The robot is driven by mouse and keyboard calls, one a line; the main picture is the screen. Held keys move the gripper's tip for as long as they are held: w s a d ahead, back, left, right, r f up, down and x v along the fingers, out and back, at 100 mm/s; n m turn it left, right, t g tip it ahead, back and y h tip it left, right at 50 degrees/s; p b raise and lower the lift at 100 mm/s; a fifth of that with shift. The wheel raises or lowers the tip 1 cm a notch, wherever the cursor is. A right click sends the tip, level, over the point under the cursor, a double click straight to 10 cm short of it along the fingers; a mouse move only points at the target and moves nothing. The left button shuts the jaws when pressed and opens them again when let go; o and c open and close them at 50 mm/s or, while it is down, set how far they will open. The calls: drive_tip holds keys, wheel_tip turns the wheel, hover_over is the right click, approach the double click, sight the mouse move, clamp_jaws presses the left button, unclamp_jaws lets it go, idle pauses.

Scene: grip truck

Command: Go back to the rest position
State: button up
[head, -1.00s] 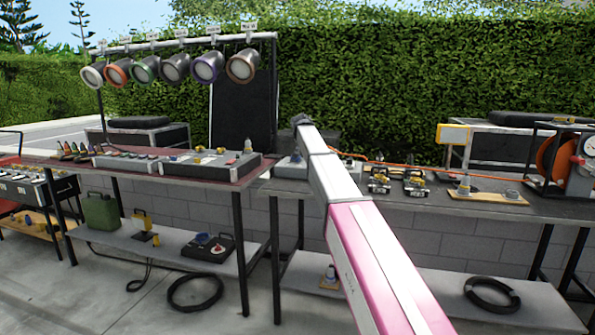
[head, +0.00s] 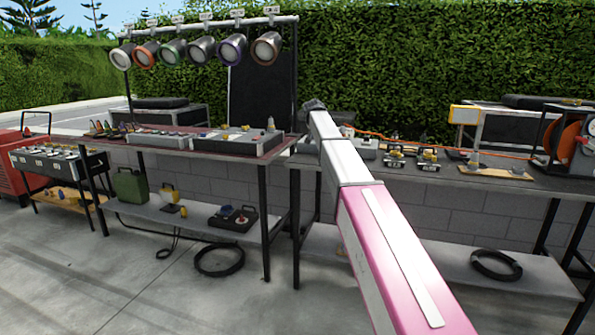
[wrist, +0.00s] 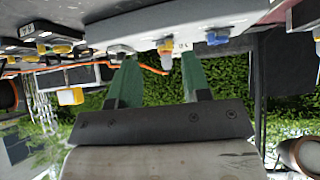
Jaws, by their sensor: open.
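My gripper (wrist: 158,80) shows in the wrist view, which is upside down. Its two green fingers stand apart, with nothing held between them. Beyond the fingertips is a pale box (wrist: 185,28) with a yellow and a blue fitting on its face. In the head view my white and pink arm reaches forward over the right bench (head: 460,186). The gripper itself is hidden behind the arm's far end there.
The left bench (head: 215,146) carries control boxes, with several lamps (head: 201,49) hanging from a bar above. Clamp-like devices (head: 428,160) and a wooden board (head: 495,171) lie on the right bench. An orange cable (head: 455,147) runs along it. The concrete floor (head: 130,285) in front is clear.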

drive_tip(key=s+d+f+n+g+y, duration=0.1)
drive_tip(key=s+d+f+g, duration=0.15)
drive_tip(key=s+f, duration=1.05)
drive_tip(key=s+d+f+n+g+y, duration=0.1)
drive_tip(key=s+d+f+n+g, duration=0.15)
drive_tip(key=s+f, duration=1)
drive_tip(key=s+d+f+g+y, duration=0.1)
drive_tip(key=s+f, duration=0.8)
drive_tip(key=s, duration=0.4)
drive_tip(key=s+d+f+n+g, duration=0.1)
drive_tip(key=s+f+g, duration=0.1)
drive_tip(key=s+f, duration=0.7)
drive_tip(key=s, duration=0.3)
drive_tip(key=shift+s+d+f+y, duration=0.2)
drive_tip(key=shift+s+d+y, duration=0.05)
drive_tip(key=shift+s+y, duration=0.15)
drive_tip(key=shift+d+n, duration=0.1)
drive_tip(key=shift+n, duration=0.15)
